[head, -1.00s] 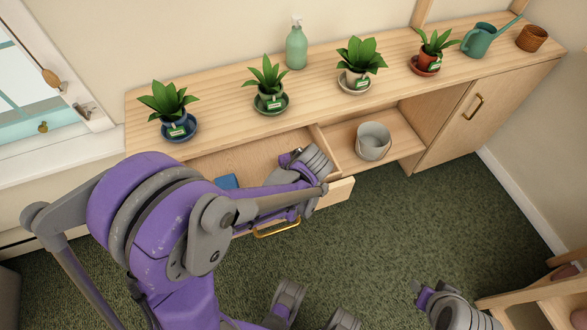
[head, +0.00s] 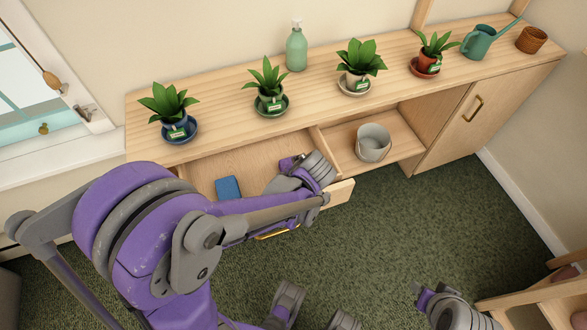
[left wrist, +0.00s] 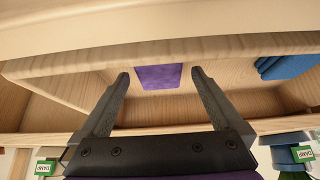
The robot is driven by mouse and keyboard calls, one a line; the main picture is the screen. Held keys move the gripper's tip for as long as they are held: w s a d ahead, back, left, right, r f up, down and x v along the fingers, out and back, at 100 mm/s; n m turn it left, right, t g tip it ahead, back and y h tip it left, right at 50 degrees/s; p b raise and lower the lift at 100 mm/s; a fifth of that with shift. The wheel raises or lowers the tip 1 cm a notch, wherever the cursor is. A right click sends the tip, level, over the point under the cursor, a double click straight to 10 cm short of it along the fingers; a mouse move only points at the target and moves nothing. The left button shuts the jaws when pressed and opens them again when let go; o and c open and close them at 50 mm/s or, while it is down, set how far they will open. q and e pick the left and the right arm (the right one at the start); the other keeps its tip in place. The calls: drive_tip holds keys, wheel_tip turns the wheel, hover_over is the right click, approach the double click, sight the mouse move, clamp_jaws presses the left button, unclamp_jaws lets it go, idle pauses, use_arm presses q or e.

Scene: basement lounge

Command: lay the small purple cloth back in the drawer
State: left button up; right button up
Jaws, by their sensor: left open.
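The small purple cloth (left wrist: 158,77) lies flat on the drawer's floor in the left wrist view. My left gripper (left wrist: 160,82) is open, its two fingers apart on either side of the cloth in that view, with nothing held between them. The drawer (head: 240,163) is pulled out under the worktop; its brass handle is partly behind my arm. In the head view my left arm reaches over the drawer, and its fingertips are hidden. My right gripper (head: 425,294) is low at the right, over the carpet; its fingers are too small to judge.
A folded blue cloth (head: 228,187) lies in the drawer, also at the right of the left wrist view (left wrist: 287,66). A grey bucket (head: 373,143) stands on the open shelf beside the drawer. Several potted plants and a green bottle (head: 296,47) stand on the worktop. The carpet is clear.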

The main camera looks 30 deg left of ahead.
use_arm(q)
drive_tip(key=p+v, duration=0.1)
drive_tip(key=v, duration=0.6)
drive_tip(key=s+d+r+m+h, duration=0.1)
drive_tip(key=s+m+h, duration=0.1)
drive_tip(key=s+m, duration=0.3)
drive_tip(key=s+d+r+m+h, duration=0.1)
drive_tip(key=s+r+m+h, duration=0.1)
drive_tip(key=s+m, duration=0.3)
drive_tip(key=s+h, duration=0.1)
drive_tip(key=s, duration=0.2)
drive_tip(key=shift+s+d+t, duration=0.4)
drive_tip(key=shift+a, duration=0.1)
